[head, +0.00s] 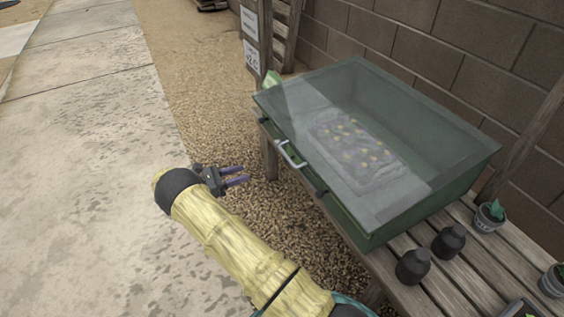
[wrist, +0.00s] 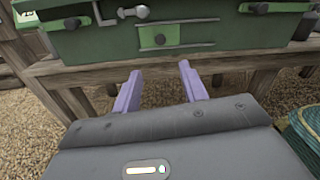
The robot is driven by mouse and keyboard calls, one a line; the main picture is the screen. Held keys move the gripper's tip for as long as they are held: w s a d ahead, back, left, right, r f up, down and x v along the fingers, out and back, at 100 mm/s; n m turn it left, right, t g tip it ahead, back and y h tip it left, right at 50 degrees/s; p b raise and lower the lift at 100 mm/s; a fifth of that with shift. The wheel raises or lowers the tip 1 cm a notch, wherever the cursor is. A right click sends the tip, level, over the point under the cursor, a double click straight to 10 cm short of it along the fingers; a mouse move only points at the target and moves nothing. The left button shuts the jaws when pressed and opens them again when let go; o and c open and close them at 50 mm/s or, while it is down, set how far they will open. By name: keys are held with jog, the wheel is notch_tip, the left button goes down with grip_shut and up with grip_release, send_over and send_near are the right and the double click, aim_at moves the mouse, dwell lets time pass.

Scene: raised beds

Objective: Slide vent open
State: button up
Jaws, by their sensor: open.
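A green cold frame (head: 352,215) with a clear lid stands on a slatted wooden bench. In the wrist view its front wall (wrist: 240,30) fills the top. A lighter green plate with a small round knob, seemingly the vent (wrist: 178,36), is set in that wall. Whether it is slid open or shut I cannot tell. My gripper (head: 243,174) is in front of the frame and apart from it, left of the metal handle (head: 291,154). In the wrist view my gripper (wrist: 160,70) has its two purple fingers spread and empty, below the vent plate.
The wooden bench (head: 455,285) carries dark pots (head: 413,266) and a potted plant (head: 489,216) at the right. A block wall (head: 420,55) stands behind. Gravel (head: 200,95) and paving (head: 90,140) at the left are clear.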

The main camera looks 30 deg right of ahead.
jog(key=d+b, duration=0.4)
jog(key=d, duration=1.1)
jog(key=shift+s+d, duration=0.3)
jog(key=shift+d, duration=0.05)
grip_shut()
